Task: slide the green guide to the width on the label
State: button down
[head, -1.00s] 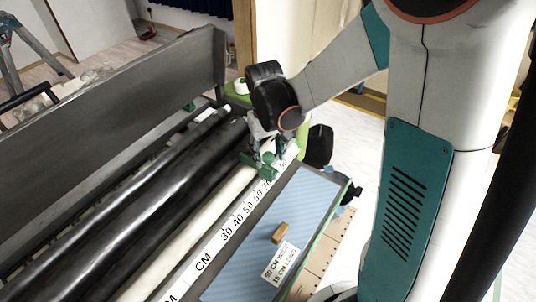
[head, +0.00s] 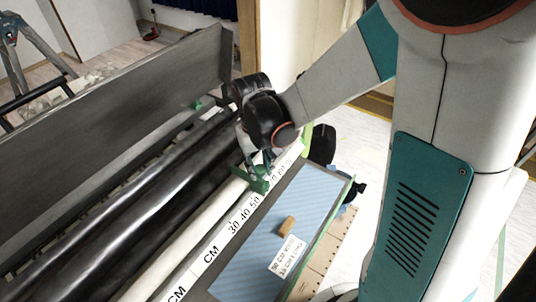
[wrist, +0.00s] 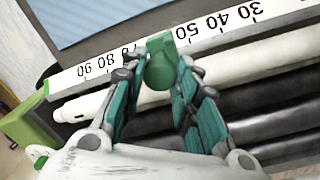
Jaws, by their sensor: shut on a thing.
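The green guide (head: 260,181) sits on the white ruler strip (head: 232,232) along the pasting machine. In the wrist view the guide (wrist: 159,68) stands between the fingers of my gripper (wrist: 160,76), which is shut on it. There it covers the scale around 60, with 50 to its right and 70, 80 and 90 to its left. A white label (head: 288,256) lies on the blue striped paper. It seems to give a width and a length in cm, but the print is too small to read surely.
Black rollers (head: 150,215) and a pale roller (head: 190,235) run beside the ruler. A wooden block (head: 287,225) lies on the blue striped paper (head: 315,190). A dark panel (head: 110,120) rises behind the rollers.

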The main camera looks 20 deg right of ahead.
jog(key=s+a, duration=0.4)
jog(key=a, duration=0.1)
jog(key=shift+a, duration=0.4)
jog(key=shift+s, duration=0.1)
jog(key=c, duration=1.2)
grip_release()
notch_tip(320, 180, up, 10)
jog(key=shift+s+r, duration=0.1)
jog(key=shift+d, duration=0.1)
jog(key=shift+s+d+r+t, duration=0.95)
jog(key=shift+s+d+t, duration=0.3)
jog(key=shift+d, duration=0.45)
jog(key=shift+s+d+r+t, duration=0.9)
jog(key=shift+s+d+t, duration=0.35)
jog(key=shift+d, duration=0.45)
jog(key=shift+s+d+r+t, duration=1.05)
jog(key=shift+s+d, duration=0.25)
jog(key=shift+d, duration=0.4)
